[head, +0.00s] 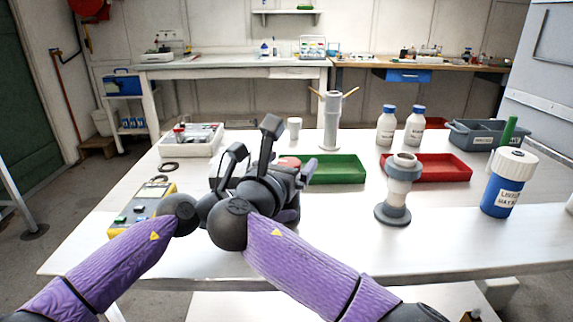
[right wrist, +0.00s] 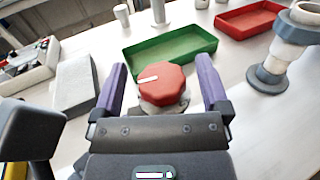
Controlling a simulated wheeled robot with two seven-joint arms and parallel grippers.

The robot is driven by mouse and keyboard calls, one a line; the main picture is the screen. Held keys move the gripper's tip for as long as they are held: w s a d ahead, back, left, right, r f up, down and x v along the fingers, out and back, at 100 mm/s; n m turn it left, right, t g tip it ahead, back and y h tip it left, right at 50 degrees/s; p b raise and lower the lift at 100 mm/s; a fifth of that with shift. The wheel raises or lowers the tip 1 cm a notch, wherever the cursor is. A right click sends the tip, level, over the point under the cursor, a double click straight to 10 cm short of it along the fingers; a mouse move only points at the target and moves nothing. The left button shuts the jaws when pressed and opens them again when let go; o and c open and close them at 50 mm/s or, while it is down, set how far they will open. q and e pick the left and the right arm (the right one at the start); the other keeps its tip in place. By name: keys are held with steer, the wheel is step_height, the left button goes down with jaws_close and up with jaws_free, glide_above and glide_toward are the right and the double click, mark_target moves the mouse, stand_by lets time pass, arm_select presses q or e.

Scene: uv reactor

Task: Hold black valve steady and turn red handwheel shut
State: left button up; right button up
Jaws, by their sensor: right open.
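The red handwheel (right wrist: 163,84), an octagonal knob with a white mark, sits on a pale body (right wrist: 150,108) in the right wrist view. In the head view only a bit of red (head: 289,162) shows behind my right gripper (head: 290,176). That gripper is open, its purple fingers (right wrist: 161,66) on either side of the handwheel with a gap on both sides. My left gripper (head: 236,160) is left of it; its jaws are too covered to read. I cannot make out the black valve; dark arm parts cover that area.
A green tray (head: 337,178) lies just behind the handwheel. A grey-white flanged stand (head: 393,215), red tray (head: 460,173) and blue bottle (head: 500,195) stand right. A yellow meter (head: 122,222) lies left, near my left arm. A pale block (right wrist: 76,84) is left of the fingers.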

steer(key=v, duration=1.2)
arm_select(q)
steer(key=o, duration=0.5)
